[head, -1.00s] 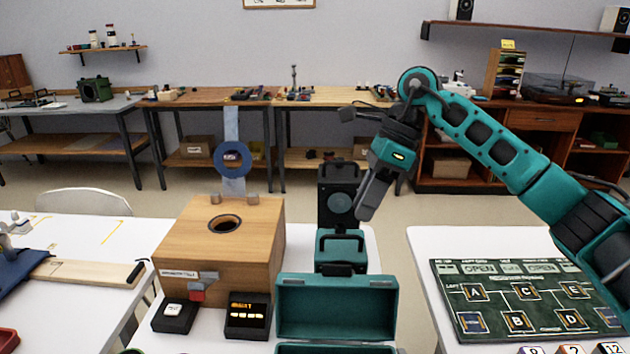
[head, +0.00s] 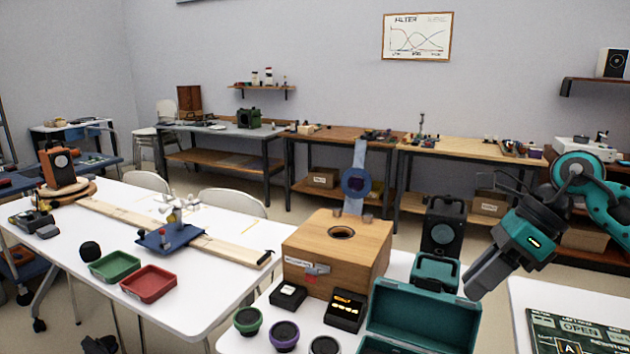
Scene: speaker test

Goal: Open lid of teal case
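The teal case (head: 424,316) stands at the bottom of the head view, with its lid raised upright and the hollow inner side facing me. Only a sliver of the case body (head: 383,346) shows, because the frame edge cuts it off. My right gripper (head: 477,284) points down and to the left, just right of the raised lid in the picture. Whether it touches the lid I cannot tell. Its fingers overlap from this side, so their gap is hidden. I see nothing held in it. My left gripper is out of view.
Behind the lid stand a smaller teal box with a handle (head: 436,269) and a black speaker (head: 443,226). A wooden box (head: 336,258) and small black devices (head: 346,311) are to the left. A green board (head: 575,330) lies on the right table.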

